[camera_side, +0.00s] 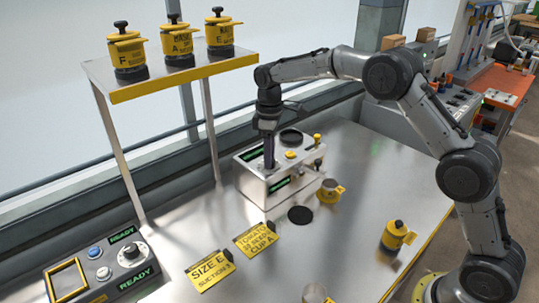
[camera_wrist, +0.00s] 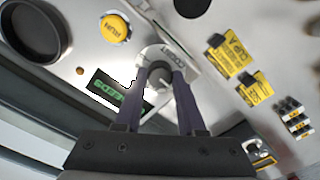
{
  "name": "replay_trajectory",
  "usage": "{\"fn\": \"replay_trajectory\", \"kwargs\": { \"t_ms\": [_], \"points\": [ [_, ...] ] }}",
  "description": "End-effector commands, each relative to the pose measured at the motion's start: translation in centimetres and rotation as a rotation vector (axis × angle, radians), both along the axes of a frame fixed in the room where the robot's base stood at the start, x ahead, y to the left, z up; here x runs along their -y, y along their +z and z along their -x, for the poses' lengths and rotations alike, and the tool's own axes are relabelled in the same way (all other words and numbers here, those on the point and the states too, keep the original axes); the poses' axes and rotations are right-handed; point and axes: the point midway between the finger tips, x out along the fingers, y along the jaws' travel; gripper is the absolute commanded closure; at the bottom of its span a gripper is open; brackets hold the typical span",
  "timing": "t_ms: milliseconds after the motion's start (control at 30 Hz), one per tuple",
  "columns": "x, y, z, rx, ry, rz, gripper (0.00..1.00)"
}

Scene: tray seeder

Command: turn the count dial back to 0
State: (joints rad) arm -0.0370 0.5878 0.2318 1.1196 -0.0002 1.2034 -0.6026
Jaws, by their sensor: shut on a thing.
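The seeder (camera_side: 249,186) is a pale metal box on the table in the side view. My gripper (camera_side: 268,162) points down at the left part of its top. In the wrist view the count dial (camera_wrist: 159,74) is a round knob with a pale rim and the word COUNT beside it. My two fingers stand on either side of the knob, shut on it. A green-lit display (camera_wrist: 108,88) lies left of the dial, its number partly hidden by a finger. In the side view my gripper hides the dial.
A yellow button (camera_wrist: 115,28) and a dark round cup (camera_wrist: 33,30) sit on the seeder top. Yellow cards (camera_side: 258,239) lie in front. A control box (camera_side: 105,265) with its own knob stands front left. A shelf (camera_side: 185,76) holds yellow canisters. A yellow-topped canister (camera_side: 395,237) stands right.

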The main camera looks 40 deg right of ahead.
Motion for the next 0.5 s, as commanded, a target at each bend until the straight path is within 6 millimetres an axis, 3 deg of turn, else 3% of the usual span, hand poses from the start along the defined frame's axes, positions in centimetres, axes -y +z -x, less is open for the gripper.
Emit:
{"fn": "replay_trajectory", "kwargs": {
  "t_ms": [500],
  "points": [
    [-0.04,0.23,-0.10,0.006,0.051,-0.001,1.00]
  ]
}}
